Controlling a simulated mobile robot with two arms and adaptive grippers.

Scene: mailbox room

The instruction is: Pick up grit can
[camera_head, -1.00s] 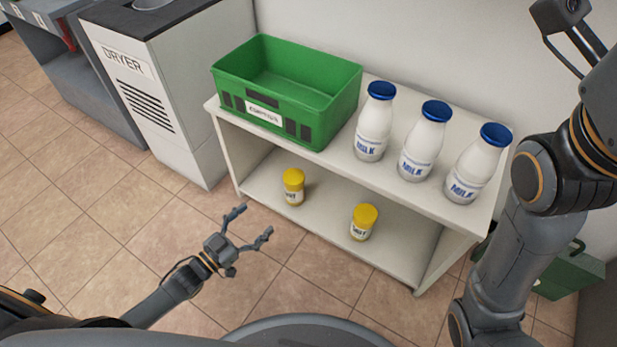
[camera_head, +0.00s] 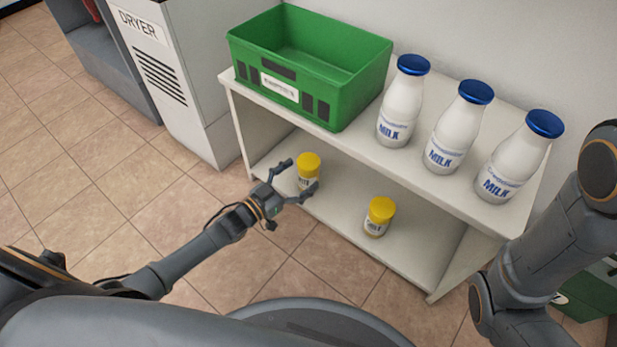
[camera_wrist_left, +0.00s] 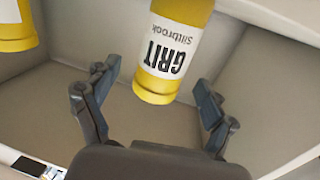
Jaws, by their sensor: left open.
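The grit can (camera_head: 309,167) is yellow with a white label and a yellow lid. It stands upright on the shelf unit's lower shelf. In the left wrist view the grit can (camera_wrist_left: 172,48) shows its "GRIT" label upside down, ahead of the fingers. My left gripper (camera_head: 301,176) is open at the front of this can, one finger toward each side. The fingers of my left gripper (camera_wrist_left: 152,80) are apart and not closed on it. Whether the can is fully between the fingertips is unclear. My right gripper is out of view.
A second yellow can (camera_head: 379,216) stands to the right on the lower shelf. The upper shelf (camera_head: 375,157) holds a green crate (camera_head: 350,95) and three milk bottles (camera_head: 401,105). A dryer (camera_head: 160,75) stands at left. Tiled floor is clear in front.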

